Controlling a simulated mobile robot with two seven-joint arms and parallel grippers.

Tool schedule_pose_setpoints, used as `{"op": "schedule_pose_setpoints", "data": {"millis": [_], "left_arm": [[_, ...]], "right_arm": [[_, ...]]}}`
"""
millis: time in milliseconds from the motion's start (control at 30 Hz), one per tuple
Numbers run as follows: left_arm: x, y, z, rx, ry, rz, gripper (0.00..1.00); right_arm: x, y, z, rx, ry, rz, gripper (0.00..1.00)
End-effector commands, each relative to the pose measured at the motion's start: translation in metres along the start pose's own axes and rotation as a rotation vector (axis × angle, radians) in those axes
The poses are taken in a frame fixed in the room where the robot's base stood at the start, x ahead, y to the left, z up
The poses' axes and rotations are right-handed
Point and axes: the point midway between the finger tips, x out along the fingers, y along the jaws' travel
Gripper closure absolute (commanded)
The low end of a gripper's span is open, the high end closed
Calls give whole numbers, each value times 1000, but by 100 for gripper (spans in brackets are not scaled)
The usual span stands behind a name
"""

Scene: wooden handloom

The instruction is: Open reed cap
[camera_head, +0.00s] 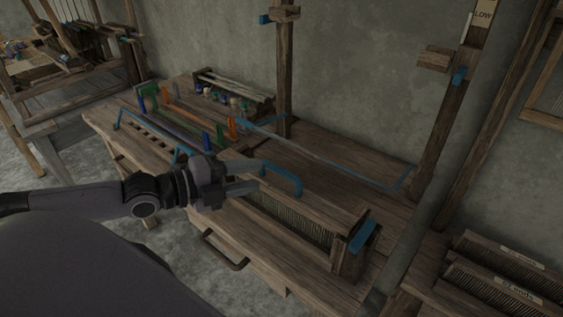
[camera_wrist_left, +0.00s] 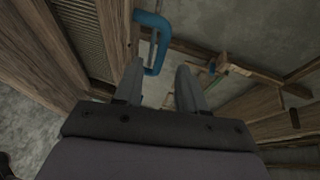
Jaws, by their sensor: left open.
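The reed cap (camera_head: 315,207) is a long wooden bar on top of the reed (camera_head: 290,225) on the loom table. A blue handle (camera_head: 285,178) stands up from it. My left gripper (camera_head: 262,178) is open, and its fingertips are close to the left part of the handle. In the left wrist view the blue handle (camera_wrist_left: 155,45) appears ahead of the open fingers (camera_wrist_left: 158,80), near the gap between them. I cannot tell whether they touch it. A blue latch-like piece (camera_head: 362,236) sits at the right end of the reed frame. My right gripper is not in view.
Wooden posts (camera_head: 284,70) rise behind the table, with a thin blue bar (camera_head: 325,160) between them. Shuttles and coloured clips (camera_head: 232,127) lie to the left. Spare reeds (camera_head: 500,285) sit at the lower right. The table middle (camera_head: 330,150) is mostly clear.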

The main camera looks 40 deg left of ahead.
Motion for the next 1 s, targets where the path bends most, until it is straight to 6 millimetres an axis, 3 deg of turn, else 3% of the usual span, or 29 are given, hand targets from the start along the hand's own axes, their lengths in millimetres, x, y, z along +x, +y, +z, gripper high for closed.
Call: {"op": "schedule_pose_setpoints", "data": {"millis": [267, 1000], "left_arm": [[8, -1, 1, 4, -2, -5, 60], [53, -2, 1, 2, -2, -5, 60]], "right_arm": [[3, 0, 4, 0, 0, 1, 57], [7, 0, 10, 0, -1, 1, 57]]}}
